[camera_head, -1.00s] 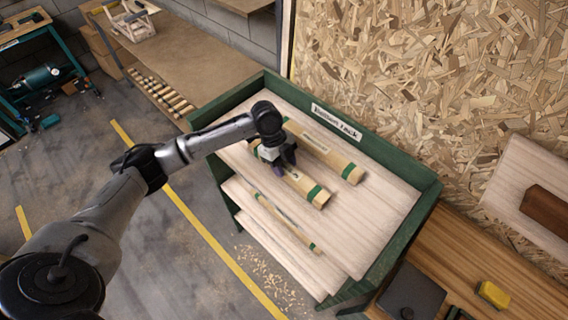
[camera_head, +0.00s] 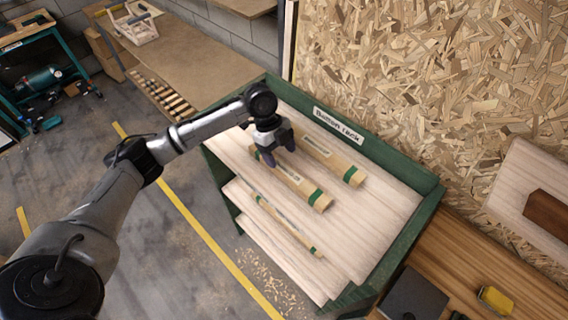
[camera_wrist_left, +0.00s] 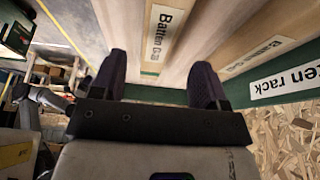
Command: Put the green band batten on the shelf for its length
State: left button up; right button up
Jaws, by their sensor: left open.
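Two thick green-banded battens lie on the top shelf of the green batten rack (camera_head: 390,262). The nearer one (camera_head: 297,183) lies below my left gripper; the farther one (camera_head: 335,160) lies behind it, closer to the rack's back. A thinner green-banded batten (camera_head: 285,224) lies on a lower shelf. My left gripper (camera_head: 278,155) is open and empty, above the nearer batten. In the left wrist view, that batten (camera_wrist_left: 163,45), with a label starting "Batten", shows between the open fingers (camera_wrist_left: 165,85). My right gripper is not in view.
The "Batten rack" sign (camera_head: 338,125) is on the rack's back edge. A wooden bench (camera_head: 490,265) with a yellow item (camera_head: 495,299) stands at the right. The top shelf's right part is bare.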

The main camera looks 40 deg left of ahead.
pick_arm(q)
jog(key=v, duration=0.6)
jog(key=shift+r, duration=0.15)
jog(key=shift+a, duration=0.1)
dwell(0.4)
